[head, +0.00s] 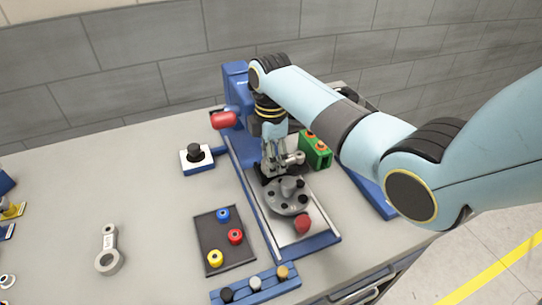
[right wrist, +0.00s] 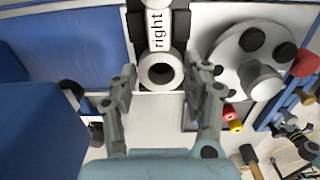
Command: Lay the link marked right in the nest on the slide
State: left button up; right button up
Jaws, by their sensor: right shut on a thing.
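The link marked right (right wrist: 158,30) is a pale bar with a dark-bored ring end; its word reads clearly in the right wrist view. Black blocks of the nest (right wrist: 180,28) flank the link's bar on the slide (head: 302,241). I cannot tell whether the link rests fully down in the nest. My left gripper is not in view.
A grey round turret (head: 288,200) with a red knob (head: 303,224) stands close in front of the gripper. A green block (head: 317,150) is to the right. Another link (head: 108,248) lies at left. A dark tray (head: 222,256) holds coloured rollers.

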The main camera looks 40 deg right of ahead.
dwell(0.3)
jog(key=o, duration=1.4)
jog(key=shift+f, duration=0.1)
jog(key=shift+c, duration=0.2)
notch_tip(320, 180, up, 5)
jog(key=p, duration=0.5)
jog(key=shift+f, duration=0.15)
jog(key=shift+f, duration=0.1)
